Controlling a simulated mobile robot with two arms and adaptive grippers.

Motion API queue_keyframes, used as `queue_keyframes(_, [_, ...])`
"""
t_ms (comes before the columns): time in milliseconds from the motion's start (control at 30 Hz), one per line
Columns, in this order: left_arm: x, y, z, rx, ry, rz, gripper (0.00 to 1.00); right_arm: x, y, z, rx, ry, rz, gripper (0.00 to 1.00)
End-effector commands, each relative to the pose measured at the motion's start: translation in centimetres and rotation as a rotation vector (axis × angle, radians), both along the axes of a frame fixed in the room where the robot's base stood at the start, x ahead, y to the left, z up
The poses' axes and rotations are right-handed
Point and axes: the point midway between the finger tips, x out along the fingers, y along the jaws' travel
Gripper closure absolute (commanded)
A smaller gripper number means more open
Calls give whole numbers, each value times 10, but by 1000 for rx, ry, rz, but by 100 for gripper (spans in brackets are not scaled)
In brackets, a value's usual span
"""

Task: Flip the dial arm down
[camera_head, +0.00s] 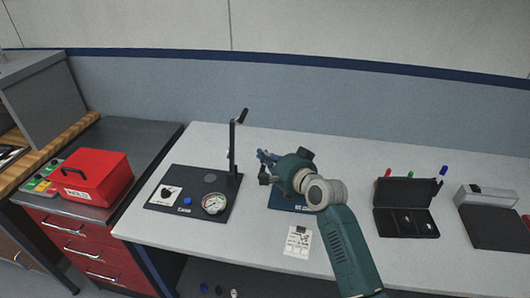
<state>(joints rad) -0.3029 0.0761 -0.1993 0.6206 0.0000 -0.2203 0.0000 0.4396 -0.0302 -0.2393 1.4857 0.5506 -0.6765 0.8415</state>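A black dial stand rests on a dark base plate (160,206) on the light worktop. Its thin upright post (233,150) rises from the plate's right side. The dial arm (243,115) at the post's top points up and to the right. A round white-faced dial gauge (214,204) sits on the plate's front right. My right gripper (263,167) is to the right of the post, below the raised arm and apart from it. Its fingers look spread, with nothing visible between them. My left gripper is not in view.
A dark blue mat (283,202) lies partly hidden behind my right arm. A white card (298,242) lies in front. An open black case (407,222) and a grey-black device (493,228) are at right. A red toolbox (92,178) stands on the left cabinet.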

Motion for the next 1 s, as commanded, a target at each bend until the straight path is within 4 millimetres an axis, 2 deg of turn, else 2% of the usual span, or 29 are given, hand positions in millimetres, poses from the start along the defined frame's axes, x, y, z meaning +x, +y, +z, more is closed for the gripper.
queue_keyframes(200, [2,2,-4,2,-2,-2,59,-25,0,23,3,-2,1,100])
queue_keyframes(433, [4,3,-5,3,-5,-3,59,-36,0,33,1,2,-1,100])
queue_keyframes(867, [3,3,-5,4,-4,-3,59,-36,0,34,0,1,-1,100])
queue_keyframes(933, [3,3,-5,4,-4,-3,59,-40,-2,28,-13,6,1,100])
queue_keyframes(1000, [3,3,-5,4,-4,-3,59,-49,-8,13,-58,18,6,100])
